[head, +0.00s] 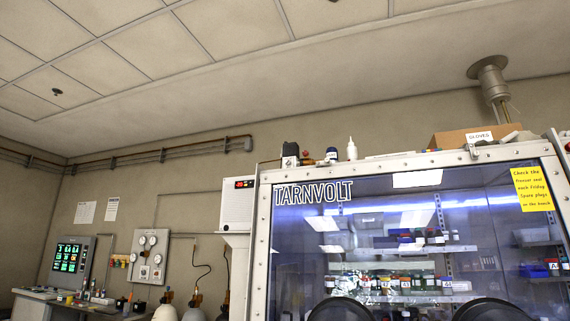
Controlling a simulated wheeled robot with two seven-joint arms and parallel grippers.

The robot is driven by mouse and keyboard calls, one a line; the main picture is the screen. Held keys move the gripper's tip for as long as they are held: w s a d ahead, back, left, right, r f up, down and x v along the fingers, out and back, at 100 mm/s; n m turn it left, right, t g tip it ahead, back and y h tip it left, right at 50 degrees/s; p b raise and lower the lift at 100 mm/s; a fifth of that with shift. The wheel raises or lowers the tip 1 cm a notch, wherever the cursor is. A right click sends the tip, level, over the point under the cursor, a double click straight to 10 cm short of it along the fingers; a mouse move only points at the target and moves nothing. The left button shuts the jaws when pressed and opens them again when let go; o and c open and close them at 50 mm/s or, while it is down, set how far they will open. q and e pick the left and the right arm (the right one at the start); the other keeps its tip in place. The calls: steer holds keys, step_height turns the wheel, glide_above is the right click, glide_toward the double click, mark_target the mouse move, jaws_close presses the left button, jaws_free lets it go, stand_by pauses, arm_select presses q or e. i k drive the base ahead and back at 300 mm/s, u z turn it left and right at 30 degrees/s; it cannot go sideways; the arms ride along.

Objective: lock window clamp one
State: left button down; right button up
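The glove box window (400,235) fills the lower right of the head view, set in a pale metal frame (264,245) with bolts along it. Small metal fittings sit on the frame's top edge, one of them near the upper right (473,151). I cannot tell whether any of these is window clamp one. Two dark round glove ports, a left one (340,309) and a right one (490,309), show only their tops at the bottom edge. Neither of my grippers is in view.
On top of the box stand a white bottle (352,149), a cardboard box labelled GLOVES (462,138) and a metal duct (491,80). A white unit with a red display (237,205) adjoins the frame's left side. A bench with a screen (70,257) is far left.

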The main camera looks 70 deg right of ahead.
mark_target(327, 162)
steer(key=i, duration=0.8)
steer(key=z, duration=4)
steer(key=i, duration=0.5)
